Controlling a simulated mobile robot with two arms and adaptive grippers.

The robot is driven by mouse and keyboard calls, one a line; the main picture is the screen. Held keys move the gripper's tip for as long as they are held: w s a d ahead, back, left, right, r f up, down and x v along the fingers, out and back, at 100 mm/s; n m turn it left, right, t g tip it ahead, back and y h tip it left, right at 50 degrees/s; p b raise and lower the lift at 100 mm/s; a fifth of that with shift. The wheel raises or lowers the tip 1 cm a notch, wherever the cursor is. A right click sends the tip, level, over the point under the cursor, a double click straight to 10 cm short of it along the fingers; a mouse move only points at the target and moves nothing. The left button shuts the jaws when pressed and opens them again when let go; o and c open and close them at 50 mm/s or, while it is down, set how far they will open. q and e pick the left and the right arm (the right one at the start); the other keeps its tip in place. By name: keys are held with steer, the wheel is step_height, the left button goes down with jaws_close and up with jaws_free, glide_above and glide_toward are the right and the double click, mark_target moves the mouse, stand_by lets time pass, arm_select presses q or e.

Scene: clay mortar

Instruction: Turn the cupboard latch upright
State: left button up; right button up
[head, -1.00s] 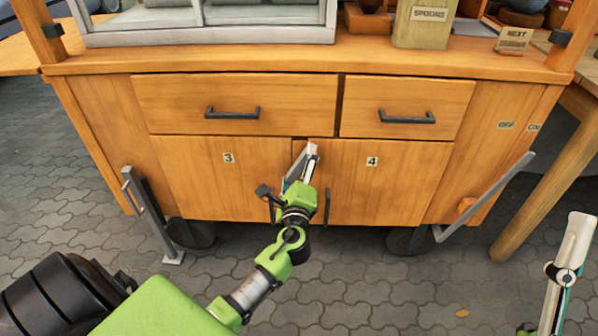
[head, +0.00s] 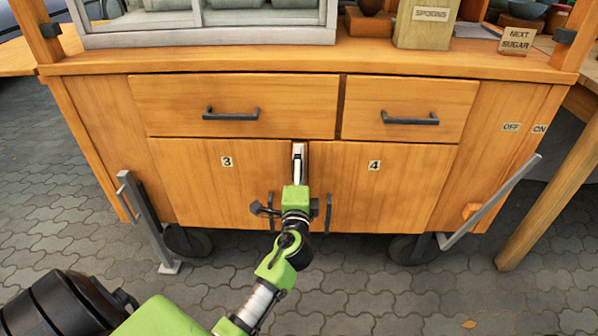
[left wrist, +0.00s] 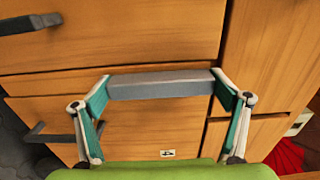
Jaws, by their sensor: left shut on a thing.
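The cupboard latch (left wrist: 160,84) is a grey bar, seen in the left wrist view between my fingertips. It lies along the seam between door 3 (head: 220,195) and door 4 (head: 395,190), so it stands close to upright. My left gripper (head: 300,165) is shut on the latch, one finger at each end. In the head view the gripper stands straight in front of the seam and hides most of the latch. My right gripper is not in view.
Dark door handles (head: 328,212) stand close beside my left wrist. Two drawers with handles (head: 232,114) sit above the doors. A grey lever (head: 490,200) slants at the right below OFF and ON labels. A grey metal post (head: 150,225) stands at the left.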

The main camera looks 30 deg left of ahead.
arm_select(q)
steer(key=o, duration=0.9)
steer(key=shift+s, duration=0.1)
steer(key=v, duration=1.2)
steer(key=shift+f, duration=0.1)
